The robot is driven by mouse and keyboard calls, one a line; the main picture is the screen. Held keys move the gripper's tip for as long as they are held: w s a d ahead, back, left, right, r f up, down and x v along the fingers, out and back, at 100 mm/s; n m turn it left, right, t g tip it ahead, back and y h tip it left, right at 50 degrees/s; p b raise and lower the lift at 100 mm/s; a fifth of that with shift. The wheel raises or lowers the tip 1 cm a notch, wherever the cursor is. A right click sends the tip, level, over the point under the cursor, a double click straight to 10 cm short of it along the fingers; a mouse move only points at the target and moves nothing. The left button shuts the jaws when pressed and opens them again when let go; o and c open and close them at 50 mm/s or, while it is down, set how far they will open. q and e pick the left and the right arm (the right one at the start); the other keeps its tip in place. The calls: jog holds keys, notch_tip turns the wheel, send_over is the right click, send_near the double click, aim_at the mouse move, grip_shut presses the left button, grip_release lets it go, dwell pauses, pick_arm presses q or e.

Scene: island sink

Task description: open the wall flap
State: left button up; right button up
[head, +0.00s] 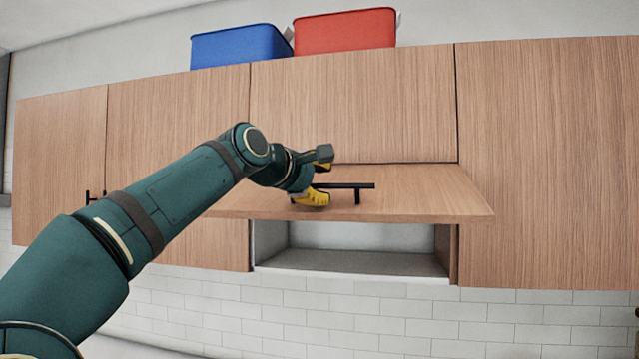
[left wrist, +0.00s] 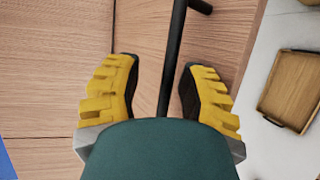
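The wall flap (head: 425,192) is a wood-grain panel hinged along its top edge, swung outward and up to about level. The open compartment (head: 345,262) shows beneath it. A black bar handle (head: 358,186) stands on the flap's outer face, now facing up. My left gripper (head: 318,182) is at the handle's left end. In the left wrist view, its yellow fingers (left wrist: 163,90) are open on both sides of the handle bar (left wrist: 174,50), with gaps visible on each side. My right gripper is in neither view.
Closed wood cabinets (head: 545,170) flank the flap. A blue bin (head: 238,47) and a red bin (head: 345,32) sit on top of the cabinets. The left wrist view shows a wooden tray (left wrist: 291,92) on a white surface below.

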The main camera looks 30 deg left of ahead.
pick_arm(q)
jog(key=shift+w+a+f, duration=0.1)
jog(key=shift+w, duration=0.05)
jog(key=v, duration=1.2)
dwell(0.4)
